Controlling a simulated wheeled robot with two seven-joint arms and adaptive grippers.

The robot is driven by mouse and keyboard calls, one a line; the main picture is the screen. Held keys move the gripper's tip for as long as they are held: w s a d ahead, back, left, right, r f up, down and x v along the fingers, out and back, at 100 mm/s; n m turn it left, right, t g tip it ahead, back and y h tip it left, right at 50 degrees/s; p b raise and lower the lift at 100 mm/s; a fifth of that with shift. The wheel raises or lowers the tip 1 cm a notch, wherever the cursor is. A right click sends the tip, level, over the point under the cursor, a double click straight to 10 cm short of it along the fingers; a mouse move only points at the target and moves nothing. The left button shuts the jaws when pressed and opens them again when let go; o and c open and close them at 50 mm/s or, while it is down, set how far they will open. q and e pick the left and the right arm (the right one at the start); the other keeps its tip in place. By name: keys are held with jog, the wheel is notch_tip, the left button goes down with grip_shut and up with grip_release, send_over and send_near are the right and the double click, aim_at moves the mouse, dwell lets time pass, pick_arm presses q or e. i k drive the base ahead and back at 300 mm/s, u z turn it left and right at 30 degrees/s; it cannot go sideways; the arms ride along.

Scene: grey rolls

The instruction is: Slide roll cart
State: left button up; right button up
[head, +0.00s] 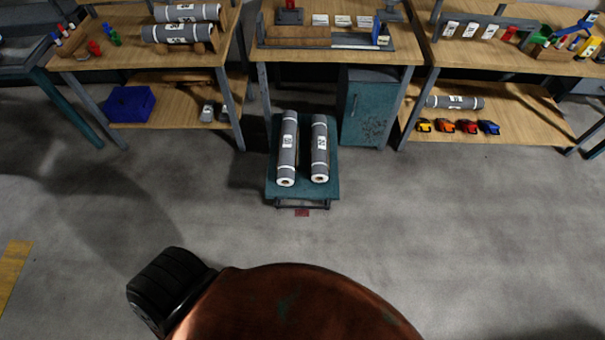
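A low teal cart (302,190) stands on the floor in the middle of the head view, its rear part under the middle workbench. Two grey rolls with white bands and labels lie side by side on it, a left roll (288,155) and a right roll (319,155), their near ends facing me. A dark frame or bar (300,202) shows at the cart's front edge. Neither of my grippers is in view, so their states cannot be seen.
Workbenches stand along the back: left (75,63), middle (340,58) and right (500,65). A teal cabinet (366,112) stands just right of the cart. A small red mark (302,213) lies before the cart. The grey floor (450,220) in front is clear.

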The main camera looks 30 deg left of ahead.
aim_at(304, 188)
jog(key=u, duration=1.05)
